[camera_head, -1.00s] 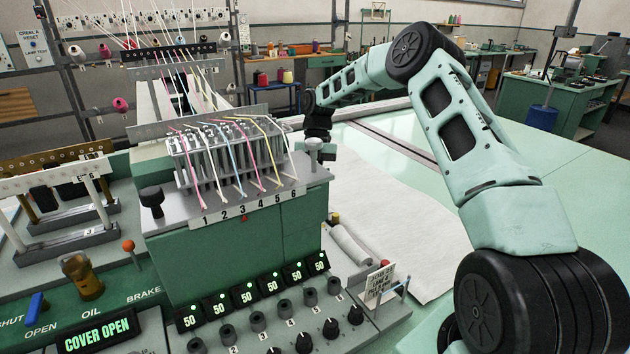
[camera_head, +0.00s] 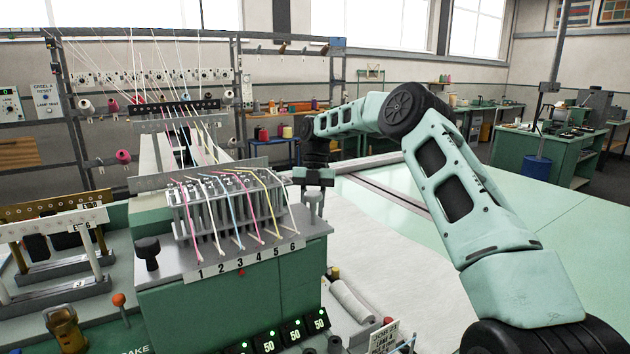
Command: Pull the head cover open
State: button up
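The tufting head (camera_head: 285,275) is a green box with a grey top, left of centre. A front strip numbered 1 to 6 (camera_head: 245,263) runs along it, under a row of grey needle holders (camera_head: 220,215) with coloured yarns. I cannot clearly tell which panel is the cover. A black knob (camera_head: 147,251) stands at the top's left end. My gripper (camera_head: 313,205) points down by the right end of the head. It is small and partly dark, so its finger gap and any contact with the head are unclear.
An orange-tipped lever (camera_head: 119,300) and a brass fitting (camera_head: 65,328) stand at lower left. White cloth (camera_head: 400,250) lies right of the head, with a white roll (camera_head: 352,300) beside it. Yarns run back to the creel rack (camera_head: 240,95). The green table (camera_head: 530,225) at right is clear.

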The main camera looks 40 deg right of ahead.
jog(key=v, duration=1)
jog(key=shift+d+p, duration=0.2)
jog(key=shift+p, duration=0.2)
